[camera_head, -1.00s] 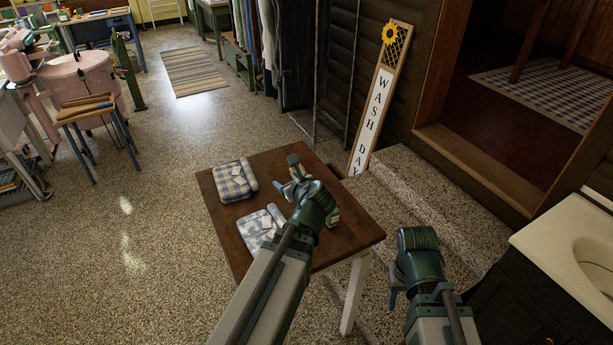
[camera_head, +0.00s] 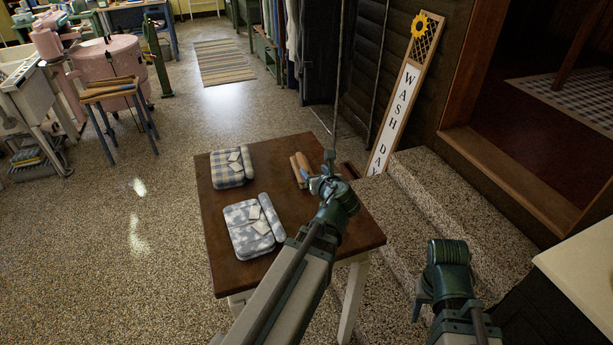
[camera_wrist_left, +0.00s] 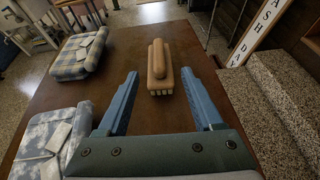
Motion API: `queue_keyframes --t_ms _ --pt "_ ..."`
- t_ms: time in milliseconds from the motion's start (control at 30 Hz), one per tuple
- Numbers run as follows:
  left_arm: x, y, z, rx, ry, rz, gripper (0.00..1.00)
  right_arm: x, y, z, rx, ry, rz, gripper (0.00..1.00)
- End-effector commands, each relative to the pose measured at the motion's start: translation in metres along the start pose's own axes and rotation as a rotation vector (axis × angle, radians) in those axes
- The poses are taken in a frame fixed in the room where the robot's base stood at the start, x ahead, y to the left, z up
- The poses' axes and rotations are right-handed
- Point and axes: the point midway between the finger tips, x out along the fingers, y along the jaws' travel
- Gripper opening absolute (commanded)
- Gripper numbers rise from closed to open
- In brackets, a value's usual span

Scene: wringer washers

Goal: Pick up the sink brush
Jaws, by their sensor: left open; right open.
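The sink brush is a tan wooden block with a rounded handle on top and pale bristles below. It lies on the brown table (camera_head: 218,272), partly behind my left gripper in the head view (camera_head: 299,168). The left wrist view shows the brush (camera_wrist_left: 159,66) just ahead of the left gripper (camera_wrist_left: 171,96), between the lines of its two blue fingers. The left gripper (camera_head: 322,170) is open and empty above the table, apart from the brush. My right gripper (camera_head: 420,302) is low beside the table's right side, holding nothing visible.
Two folded cloth bundles, one plaid (camera_head: 229,172) and one blue-white (camera_head: 248,228), lie on the table's left half. Stone steps (camera_head: 440,215) and a "WASH DAY" sign (camera_head: 398,100) stand to the right. A pale sink counter (camera_head: 585,265) is at the right edge.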

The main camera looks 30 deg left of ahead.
Motion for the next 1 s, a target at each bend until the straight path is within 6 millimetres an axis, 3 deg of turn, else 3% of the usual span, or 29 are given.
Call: queue_keyframes --t_ms 67,333,700,1000 --pt "0.004 0.000 -0.010 0.000 0.000 0.000 0.68 0.011 -0.001 -0.001 0.000 0.000 0.000 0.50" --pt "0.009 0.000 -0.011 -0.001 0.000 0.001 0.68 0.013 -0.001 -0.001 0.000 0.000 0.000 0.50" --pt "0.075 -0.001 -0.012 -0.002 0.001 0.002 0.68 0.040 -0.004 -0.002 0.000 0.000 0.000 0.50" --pt "0.091 0.001 -0.010 0.000 0.000 0.000 0.68 0.044 -0.004 -0.003 0.000 0.000 0.000 0.50"
